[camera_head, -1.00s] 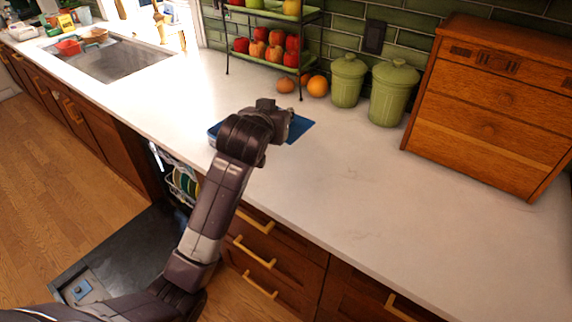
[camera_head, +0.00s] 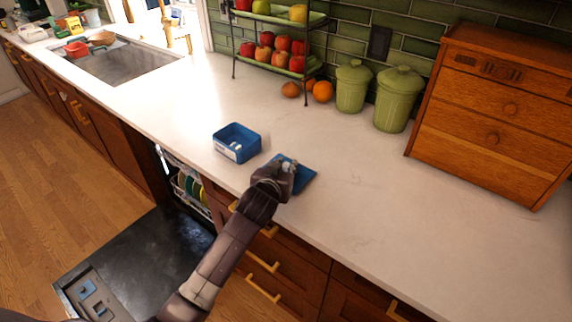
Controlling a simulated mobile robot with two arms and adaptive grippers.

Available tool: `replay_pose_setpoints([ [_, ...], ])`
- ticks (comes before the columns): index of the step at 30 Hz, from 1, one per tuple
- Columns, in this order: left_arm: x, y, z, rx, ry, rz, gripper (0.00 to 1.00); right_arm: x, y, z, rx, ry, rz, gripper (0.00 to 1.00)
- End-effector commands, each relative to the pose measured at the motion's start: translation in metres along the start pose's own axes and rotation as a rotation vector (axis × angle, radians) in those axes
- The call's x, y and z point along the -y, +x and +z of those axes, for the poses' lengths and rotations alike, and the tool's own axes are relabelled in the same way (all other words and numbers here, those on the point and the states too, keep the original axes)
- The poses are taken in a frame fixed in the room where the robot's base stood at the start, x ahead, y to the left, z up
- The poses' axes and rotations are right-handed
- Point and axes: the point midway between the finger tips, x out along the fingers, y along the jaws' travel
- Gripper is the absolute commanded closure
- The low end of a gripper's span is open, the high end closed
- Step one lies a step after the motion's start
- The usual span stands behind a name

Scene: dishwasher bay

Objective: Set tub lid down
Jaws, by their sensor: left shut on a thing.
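The blue tub (camera_head: 237,143) stands open on the white counter, left of my left gripper. The tub lid (camera_head: 304,180) is a flat blue square at the end of my left arm, over the counter near its front edge. My left gripper (camera_head: 287,170) is shut on the lid. The wrist hides part of the lid and the fingertips. I cannot tell whether the lid touches the counter. My right gripper is not in view.
The counter (camera_head: 350,215) is clear to the right of the lid. Two green canisters (camera_head: 397,98), a fruit rack (camera_head: 275,45) and a wooden drawer box (camera_head: 490,110) stand at the back. The dishwasher door (camera_head: 140,260) hangs open below, with a dish rack (camera_head: 190,190).

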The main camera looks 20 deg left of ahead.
Motion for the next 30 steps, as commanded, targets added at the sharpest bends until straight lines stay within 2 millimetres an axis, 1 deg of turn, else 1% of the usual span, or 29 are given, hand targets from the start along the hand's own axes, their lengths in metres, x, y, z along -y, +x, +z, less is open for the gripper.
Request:
replay_pose_setpoints([
  [5, 0.0, 0.0, 0.0, 0.0, -0.001, 0.0, 1.0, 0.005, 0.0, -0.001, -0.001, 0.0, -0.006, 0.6],
  [8, 0.0, 0.001, 0.003, 0.0, -0.001, 0.0, 1.0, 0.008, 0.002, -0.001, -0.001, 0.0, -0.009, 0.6],
  [9, 0.0, 0.001, 0.003, 0.0, -0.001, 0.0, 0.79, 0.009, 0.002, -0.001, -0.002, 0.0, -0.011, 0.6],
  [13, 0.0, 0.001, 0.002, 0.0, 0.0, 0.0, 0.65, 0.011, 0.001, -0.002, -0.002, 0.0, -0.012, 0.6],
  [14, 0.0, 0.001, 0.002, 0.0, 0.0, 0.0, 0.63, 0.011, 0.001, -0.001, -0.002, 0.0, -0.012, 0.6],
  [21, 0.0, 0.001, 0.002, 0.0, 0.0, 0.0, 0.63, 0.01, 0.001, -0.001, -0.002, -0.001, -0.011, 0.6],
  [24, 0.0, -0.001, -0.003, -0.001, 0.0, 0.0, 0.63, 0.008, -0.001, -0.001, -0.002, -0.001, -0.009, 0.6],
  [25, 0.0, -0.002, -0.001, 0.001, 0.0, 0.0, 0.63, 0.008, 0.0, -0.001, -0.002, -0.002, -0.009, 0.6],
  [28, 0.0, -0.011, 0.001, 0.001, -0.001, 0.0, 0.63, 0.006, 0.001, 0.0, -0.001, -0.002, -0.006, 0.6],
  [30, 0.0, -0.021, 0.0, 0.0, -0.002, 0.0, 0.63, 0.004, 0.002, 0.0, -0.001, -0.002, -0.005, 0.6],
])
